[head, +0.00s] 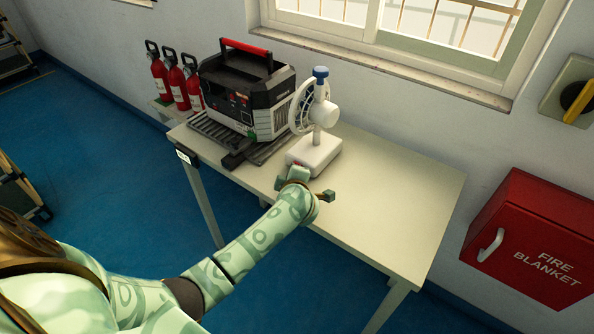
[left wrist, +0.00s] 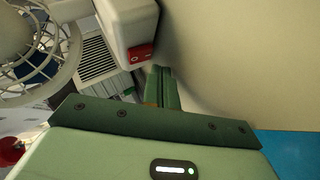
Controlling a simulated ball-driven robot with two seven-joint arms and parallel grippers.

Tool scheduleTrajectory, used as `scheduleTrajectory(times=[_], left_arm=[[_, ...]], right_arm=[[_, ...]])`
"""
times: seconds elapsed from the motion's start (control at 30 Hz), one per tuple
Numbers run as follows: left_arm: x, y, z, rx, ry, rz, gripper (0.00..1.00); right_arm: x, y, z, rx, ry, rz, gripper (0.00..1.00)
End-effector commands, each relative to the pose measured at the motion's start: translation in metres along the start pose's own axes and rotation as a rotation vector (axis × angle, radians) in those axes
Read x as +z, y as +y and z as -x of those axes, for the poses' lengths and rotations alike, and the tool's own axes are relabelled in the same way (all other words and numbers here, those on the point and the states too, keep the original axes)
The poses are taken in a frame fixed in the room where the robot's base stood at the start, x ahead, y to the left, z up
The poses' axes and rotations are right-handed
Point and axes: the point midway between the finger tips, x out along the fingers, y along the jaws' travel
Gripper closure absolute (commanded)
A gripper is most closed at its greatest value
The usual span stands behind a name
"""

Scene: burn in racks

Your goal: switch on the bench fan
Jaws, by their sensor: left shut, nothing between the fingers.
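The white bench fan (head: 326,114) stands upright on the table, with a caged head, a blue knob on top and a boxy base (head: 320,152). In the left wrist view the fan's base (left wrist: 127,18) and cage (left wrist: 38,50) fill the upper left. A red rocker switch (left wrist: 141,53) sits on the base's end face. My left gripper (head: 298,174) is at the near side of the base. Its green fingers (left wrist: 163,84) are shut and empty, just beside and below the switch in that view. I cannot tell whether they touch it. My right gripper is not in view.
A black and grey device with a red handle (head: 247,88) stands on a slatted mat (head: 212,130) left of the fan. Several red fire extinguishers (head: 176,80) are behind it. The table's right part (head: 400,195) is clear. A red fire blanket box (head: 535,240) hangs at right.

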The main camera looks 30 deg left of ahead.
Motion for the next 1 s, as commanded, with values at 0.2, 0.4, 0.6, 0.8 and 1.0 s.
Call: scheduleTrajectory(times=[0.2,0.4,0.6,0.8,1.0], left_arm=[[0.0,0.0001,0.0,0.0,0.0,0.0,1.0],[0.0003,0.0004,-0.0003,0.0,0.0,0.0,1.0],[0.0034,0.0043,-0.0042,0.001,0.0,0.0,1.0],[0.0044,0.0046,-0.0055,0.0,0.0,0.0,1.0],[0.0044,0.0046,-0.0057,0.0,0.0,0.0,1.0]], right_arm=[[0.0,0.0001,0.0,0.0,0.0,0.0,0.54],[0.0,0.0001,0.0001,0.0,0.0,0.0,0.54],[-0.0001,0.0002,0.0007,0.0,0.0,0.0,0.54],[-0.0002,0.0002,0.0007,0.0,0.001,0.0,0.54],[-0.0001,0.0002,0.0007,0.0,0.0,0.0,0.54]])
